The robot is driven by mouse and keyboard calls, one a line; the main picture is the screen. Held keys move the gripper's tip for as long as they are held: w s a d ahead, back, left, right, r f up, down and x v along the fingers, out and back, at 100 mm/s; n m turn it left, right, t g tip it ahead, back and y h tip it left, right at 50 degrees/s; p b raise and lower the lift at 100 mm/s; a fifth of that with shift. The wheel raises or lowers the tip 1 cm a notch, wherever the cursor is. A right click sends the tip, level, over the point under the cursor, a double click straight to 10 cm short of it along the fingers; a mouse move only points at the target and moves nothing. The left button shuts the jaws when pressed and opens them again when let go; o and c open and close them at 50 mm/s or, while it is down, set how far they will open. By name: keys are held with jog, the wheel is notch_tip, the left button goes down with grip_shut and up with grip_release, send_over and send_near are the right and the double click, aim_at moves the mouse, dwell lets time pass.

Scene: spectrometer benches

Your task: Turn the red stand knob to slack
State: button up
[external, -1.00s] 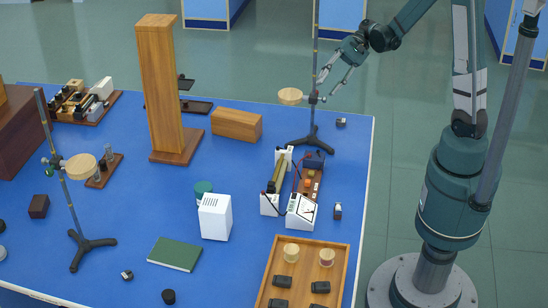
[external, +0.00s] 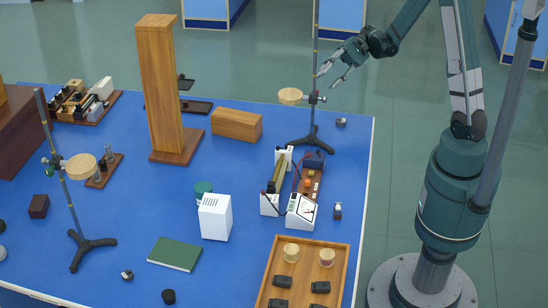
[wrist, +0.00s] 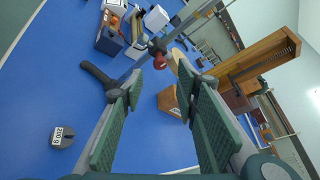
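The red stand knob (wrist: 159,62) shows in the wrist view, on a clamp on the metal pole, beyond and between my fingertips. My gripper (wrist: 160,88) is open and empty, its two green-padded fingers apart on either side of the knob's line of sight, not visibly touching it. In the external view my gripper (external: 326,81) is just right of the back stand's pole, a little above its clamp (external: 313,99). The stand's round wooden platform (external: 290,96) is left of the pole. Its dark tripod base (external: 312,141) rests on the blue table. The knob's red is not clear in the external view.
A second stand (external: 67,205) with a similar platform is at the left. A tall wooden column (external: 160,85) and wooden block (external: 237,125) stand left of the back stand. Instruments (external: 301,208) are in front of it. A small labelled weight (wrist: 61,137) is near the table edge.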

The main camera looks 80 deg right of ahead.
jog(key=b+x, duration=0.1)
jog(key=x, duration=0.6)
jog(key=shift+w+a, duration=0.15)
jog(key=shift+a, duration=0.2)
jog(key=shift+f, duration=0.1)
jog(key=c, duration=0.9)
